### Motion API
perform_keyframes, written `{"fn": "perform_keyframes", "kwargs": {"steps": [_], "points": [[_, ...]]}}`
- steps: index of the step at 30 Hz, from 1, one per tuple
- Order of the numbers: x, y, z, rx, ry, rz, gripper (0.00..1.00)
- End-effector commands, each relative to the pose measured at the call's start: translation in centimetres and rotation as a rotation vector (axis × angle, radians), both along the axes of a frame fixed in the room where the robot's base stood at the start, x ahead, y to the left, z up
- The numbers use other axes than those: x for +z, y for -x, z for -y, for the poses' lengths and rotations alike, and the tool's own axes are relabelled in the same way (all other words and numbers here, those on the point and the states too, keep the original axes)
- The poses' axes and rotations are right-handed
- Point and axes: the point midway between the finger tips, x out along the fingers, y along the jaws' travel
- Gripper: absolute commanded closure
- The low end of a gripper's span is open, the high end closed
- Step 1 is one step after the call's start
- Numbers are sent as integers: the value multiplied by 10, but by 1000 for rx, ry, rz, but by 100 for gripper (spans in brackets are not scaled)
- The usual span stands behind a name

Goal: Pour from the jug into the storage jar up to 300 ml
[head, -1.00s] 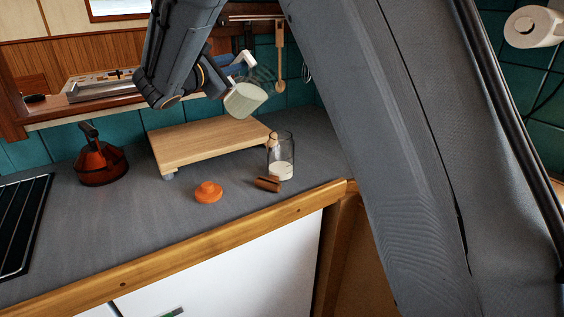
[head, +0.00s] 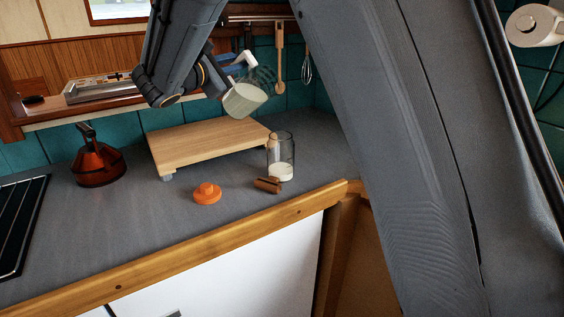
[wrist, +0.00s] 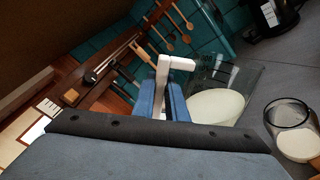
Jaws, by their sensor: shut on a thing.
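The jug (head: 244,100) is clear with a white handle and holds pale liquid. It is tilted toward the right, above and left of the storage jar. My gripper (wrist: 168,101) is shut on the jug's white handle (wrist: 163,75). The storage jar (head: 281,148) is clear glass, open at the top and upright on the grey counter near its front edge. White liquid fills roughly its lower third. The jar also shows at the right of the wrist view (wrist: 287,116). I cannot make out a stream between jug and jar. The jar's scale marks are too small to read.
A wooden board (head: 205,147) on feet stands behind and left of the jar. A red-brown kettle (head: 97,165) and a black hob (head: 20,225) are at left. Utensils hang behind.

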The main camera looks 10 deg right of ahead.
Motion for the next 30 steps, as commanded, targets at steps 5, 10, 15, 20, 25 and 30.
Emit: {"fn": "perform_keyframes", "kwargs": {"steps": [5,10,15,20,25,30], "points": [[0,0,0,-1,-3,3,100],[0,1,2,0,-19,19,100],[0,2,3,1,-35,33,100],[1,3,3,0,-37,33,100],[1,3,3,-1,-37,35,100],[0,3,4,-1,-49,45,100]]}}
